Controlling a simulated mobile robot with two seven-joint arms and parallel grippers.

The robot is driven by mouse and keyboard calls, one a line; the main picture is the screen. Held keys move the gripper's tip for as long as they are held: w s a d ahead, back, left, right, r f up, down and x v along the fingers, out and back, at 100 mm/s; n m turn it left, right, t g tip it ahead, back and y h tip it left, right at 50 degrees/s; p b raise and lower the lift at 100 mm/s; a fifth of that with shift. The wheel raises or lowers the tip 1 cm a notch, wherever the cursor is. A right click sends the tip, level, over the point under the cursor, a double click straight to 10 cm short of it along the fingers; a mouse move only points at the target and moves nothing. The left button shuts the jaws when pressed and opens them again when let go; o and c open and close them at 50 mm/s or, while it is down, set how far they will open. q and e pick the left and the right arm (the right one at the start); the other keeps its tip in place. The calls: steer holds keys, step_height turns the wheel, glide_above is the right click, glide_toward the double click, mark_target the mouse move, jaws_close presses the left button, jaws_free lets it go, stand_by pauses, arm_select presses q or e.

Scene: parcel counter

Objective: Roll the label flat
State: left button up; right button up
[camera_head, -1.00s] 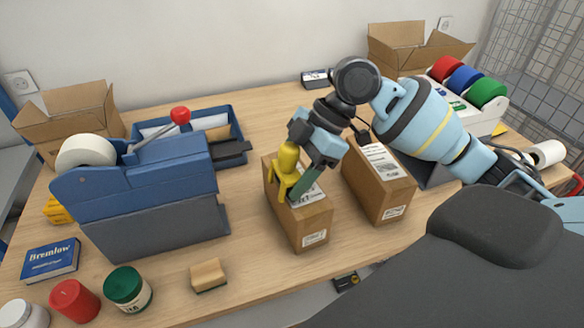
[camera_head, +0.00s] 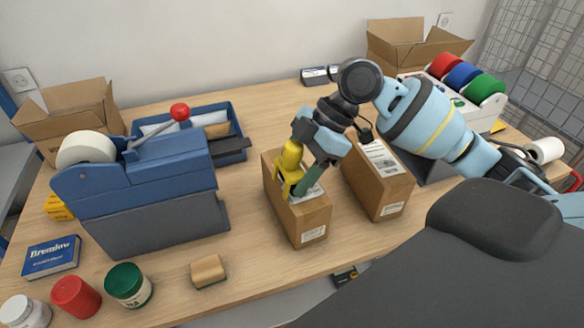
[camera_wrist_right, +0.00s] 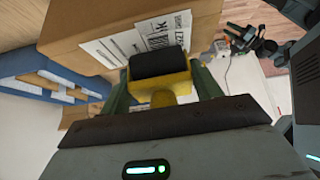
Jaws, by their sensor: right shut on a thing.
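The parcel (camera_head: 311,224) is a brown box standing on the wooden counter, right of the blue tape dispenser. A white label with black print (camera_wrist_right: 130,42) lies on its top; the roller hides part of it. My right gripper (camera_head: 304,190) is shut on the yellow roller (camera_head: 290,160) above the parcel's top. In the right wrist view the black roller drum (camera_wrist_right: 158,64) is against or just over the label; I cannot tell if it touches. My left gripper is not in view.
A second labelled box (camera_head: 383,195) stands close on the right. The blue dispenser (camera_head: 150,190) with a red-knobbed lever is on the left. A sponge (camera_head: 208,271) and several jars, one green-lidded (camera_head: 128,286), lie at the front edge.

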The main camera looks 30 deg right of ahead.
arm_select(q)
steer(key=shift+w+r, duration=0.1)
arm_select(e)
steer(key=shift+s+d+f, duration=0.1)
steer(key=shift+d+f, duration=0.1)
steer(key=shift+d, duration=0.25)
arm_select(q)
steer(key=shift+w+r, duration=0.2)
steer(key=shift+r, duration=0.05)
arm_select(e)
steer(key=shift+s+d, duration=0.15)
steer(key=shift+d, duration=0.7)
steer(key=shift+s+d+p, duration=0.15)
steer(key=shift+d+p, duration=0.2)
steer(key=shift+d, duration=0.5)
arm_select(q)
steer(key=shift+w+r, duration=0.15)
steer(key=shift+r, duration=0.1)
arm_select(e)
steer(key=shift+f, duration=0.1)
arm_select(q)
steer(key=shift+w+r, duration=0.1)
arm_select(e)
steer(key=shift+r+p, duration=0.45)
steer(key=shift+r, duration=0.1)
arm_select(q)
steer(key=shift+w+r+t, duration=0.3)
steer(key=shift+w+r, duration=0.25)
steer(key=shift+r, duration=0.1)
